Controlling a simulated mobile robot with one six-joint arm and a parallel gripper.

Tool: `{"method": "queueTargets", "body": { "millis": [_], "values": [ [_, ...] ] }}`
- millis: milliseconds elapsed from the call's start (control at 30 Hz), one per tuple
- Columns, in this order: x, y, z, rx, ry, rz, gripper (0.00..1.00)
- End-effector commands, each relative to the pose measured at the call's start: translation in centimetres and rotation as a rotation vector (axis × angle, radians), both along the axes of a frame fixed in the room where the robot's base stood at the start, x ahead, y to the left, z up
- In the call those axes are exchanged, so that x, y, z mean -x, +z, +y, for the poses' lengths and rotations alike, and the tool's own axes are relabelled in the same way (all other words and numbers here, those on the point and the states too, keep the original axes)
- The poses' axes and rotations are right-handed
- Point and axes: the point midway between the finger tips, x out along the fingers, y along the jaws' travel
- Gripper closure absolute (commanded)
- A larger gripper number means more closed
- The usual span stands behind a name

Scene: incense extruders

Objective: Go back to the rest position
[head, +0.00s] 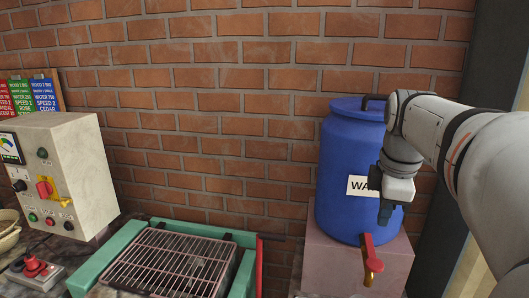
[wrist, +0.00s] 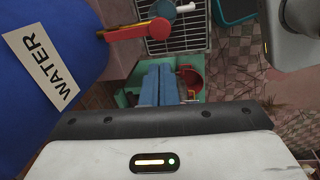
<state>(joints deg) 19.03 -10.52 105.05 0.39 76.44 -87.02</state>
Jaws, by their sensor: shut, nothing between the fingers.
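My gripper (head: 385,214) hangs in front of the blue water barrel (head: 345,150) in the head view, fingers pointing down, above the barrel's red tap (head: 368,252). Its fingers (wrist: 159,86) are together and empty in the wrist view. The gripper covers part of the barrel's white label (head: 358,186). In the wrist view the barrel (wrist: 30,100) fills the left side, with its WATER label (wrist: 42,70) readable. The red tap handle (wrist: 138,30) lies beyond the fingers there, apart from them. My arm reaches in from the right in the head view.
The barrel stands on a pinkish block (head: 318,262) against a brick wall. A wire rack (head: 170,262) in a green frame lies left of it. A control box (head: 65,165), a red-button box (head: 35,270) and coloured boards (head: 44,95) are farther left.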

Motion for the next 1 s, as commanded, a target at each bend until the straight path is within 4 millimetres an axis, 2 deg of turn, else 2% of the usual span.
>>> {"method": "queueTargets", "body": {
  "millis": [200,500,700,1000],
  "values": [
    [3.1,-4.3,4.9,-0.068,-0.360,-0.058,1.00],
    [8.3,-10.9,10.0,-0.207,-0.882,-0.127,1.00],
    [10.5,-13.8,11.6,-0.276,-1.096,-0.143,1.00],
    [11.0,-14.4,11.8,-0.295,-1.154,-0.147,1.00]
  ]
}}
